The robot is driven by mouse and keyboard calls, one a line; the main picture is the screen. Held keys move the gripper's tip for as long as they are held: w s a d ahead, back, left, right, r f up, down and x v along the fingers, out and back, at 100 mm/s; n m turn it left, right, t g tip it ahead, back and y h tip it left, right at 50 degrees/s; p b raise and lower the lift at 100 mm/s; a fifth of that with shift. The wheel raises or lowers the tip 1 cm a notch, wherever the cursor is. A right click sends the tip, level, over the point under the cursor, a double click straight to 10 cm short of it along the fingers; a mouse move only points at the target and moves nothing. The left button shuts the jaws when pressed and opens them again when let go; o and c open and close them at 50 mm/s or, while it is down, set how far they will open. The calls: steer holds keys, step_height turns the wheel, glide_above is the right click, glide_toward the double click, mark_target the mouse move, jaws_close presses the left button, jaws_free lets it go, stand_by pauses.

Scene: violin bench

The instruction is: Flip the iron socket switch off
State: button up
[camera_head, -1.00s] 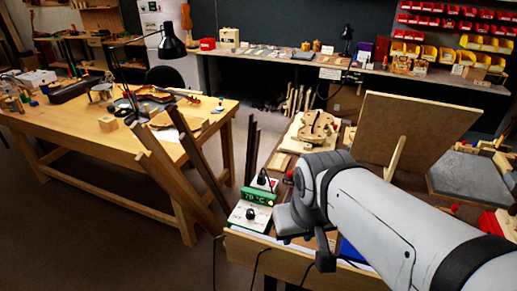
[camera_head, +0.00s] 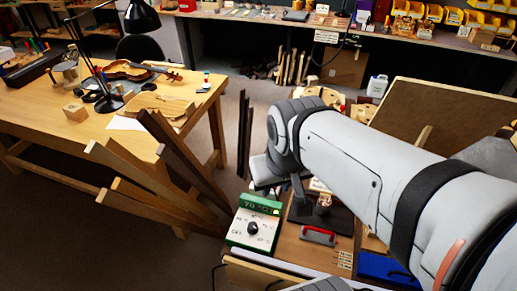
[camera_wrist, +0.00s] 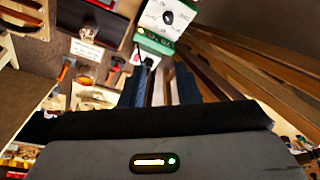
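The green-and-white temperature box (camera_head: 254,222) stands near the bench's front left corner, with a lit green display reading about 78 °C and a black knob. It also shows at the top of the wrist view (camera_wrist: 167,18). I cannot clearly make out the iron socket switch now; in the head view my arm covers the area behind the box. In the wrist view a small white item (camera_wrist: 137,55) beside the box may be it, but its switch is too small to read.
A dark plate (camera_head: 335,222) with a metal piece and a red-handled tool (camera_head: 318,236) lie right of the box. Wooden boards (camera_head: 165,185) lean at its left. A blue tray (camera_head: 383,268) and an upright brown panel (camera_head: 448,117) are further right. The violin table (camera_head: 60,118) stands left.

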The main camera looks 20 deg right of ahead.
steer(key=w+d+f+m+g+b, duration=0.1)
steer(key=w+d+f+m+b, duration=0.1)
steer(key=w+f, duration=0.45)
steer(key=w+d+f+m+g+b, duration=0.1)
steer(key=w+d+f+m+b, duration=0.15)
steer(key=w, duration=0.65)
steer(key=w+d+f, duration=0.1)
steer(key=w+f, duration=0.2)
steer(key=f, duration=0.5)
steer(key=w+d+f+m+g+b, duration=0.1)
steer(key=w+d+f, duration=0.1)
steer(key=f, duration=0.5)
steer(key=w+d+f+m+b, duration=0.1)
steer(key=w+f, duration=0.3)
steer(key=f, duration=0.4)
steer(key=shift+w+d+f, duration=0.25)
steer(key=shift+d+f, duration=0.1)
steer(key=shift+d, duration=0.3)
steer(key=shift+c, duration=0.2)
